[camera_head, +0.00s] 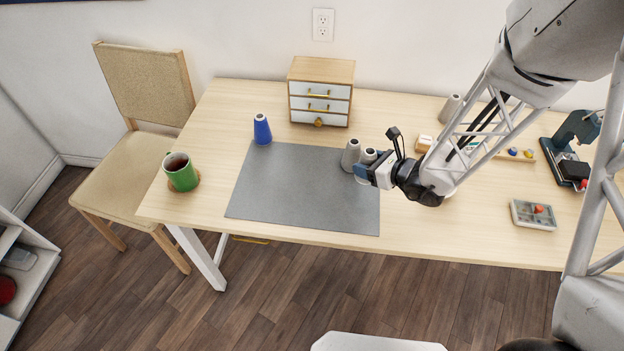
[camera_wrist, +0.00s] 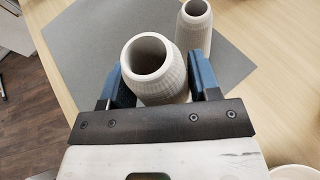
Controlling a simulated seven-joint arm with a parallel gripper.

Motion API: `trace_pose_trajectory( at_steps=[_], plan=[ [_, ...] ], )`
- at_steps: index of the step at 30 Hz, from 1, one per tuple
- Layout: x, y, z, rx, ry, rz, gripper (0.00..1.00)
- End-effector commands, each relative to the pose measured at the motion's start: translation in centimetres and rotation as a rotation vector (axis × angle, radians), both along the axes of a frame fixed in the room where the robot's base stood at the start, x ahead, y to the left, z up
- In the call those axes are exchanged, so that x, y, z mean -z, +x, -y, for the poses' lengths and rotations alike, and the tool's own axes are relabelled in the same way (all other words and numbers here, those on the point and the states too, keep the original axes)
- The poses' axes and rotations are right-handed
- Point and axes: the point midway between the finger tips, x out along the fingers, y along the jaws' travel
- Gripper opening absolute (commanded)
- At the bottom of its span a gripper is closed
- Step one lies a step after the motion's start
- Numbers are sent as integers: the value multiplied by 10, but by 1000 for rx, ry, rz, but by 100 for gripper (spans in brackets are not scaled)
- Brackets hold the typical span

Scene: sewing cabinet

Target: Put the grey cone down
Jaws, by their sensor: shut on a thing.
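My gripper (camera_head: 366,170) is shut on a ribbed light grey cone (camera_head: 369,155) near the right edge of the grey mat (camera_head: 290,195). In the wrist view the held cone (camera_wrist: 152,72) stands between the blue fingers (camera_wrist: 160,88), its open top facing the camera. Its base is hidden, so I cannot tell whether it touches the surface. A second grey cone (camera_head: 350,153) stands upright close to its left in the head view; this cone also shows behind it in the wrist view (camera_wrist: 193,30).
A blue cone (camera_head: 262,129) stands at the mat's back left. A small drawer cabinet (camera_head: 320,92) is behind the mat. A green mug (camera_head: 181,172) sits at the left. Another greyish cone (camera_head: 449,108) and a compartment tray (camera_head: 533,215) are to the right. Most of the mat is clear.

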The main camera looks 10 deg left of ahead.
Motion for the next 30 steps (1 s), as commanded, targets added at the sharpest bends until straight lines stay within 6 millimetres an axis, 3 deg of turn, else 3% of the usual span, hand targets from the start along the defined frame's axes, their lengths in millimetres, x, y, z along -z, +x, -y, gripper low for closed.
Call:
trace_pose_trajectory(
  at_steps=[9, 18, 24, 30],
  plan=[
    [-3, -79, -59, -181, 0, -1, 32],
    [-3, -142, -92, -316, 2, 0, 32],
    [-3, -159, -100, -354, 2, 0, 32],
    [-3, -162, -101, -359, 2, -1, 32]
  ],
)
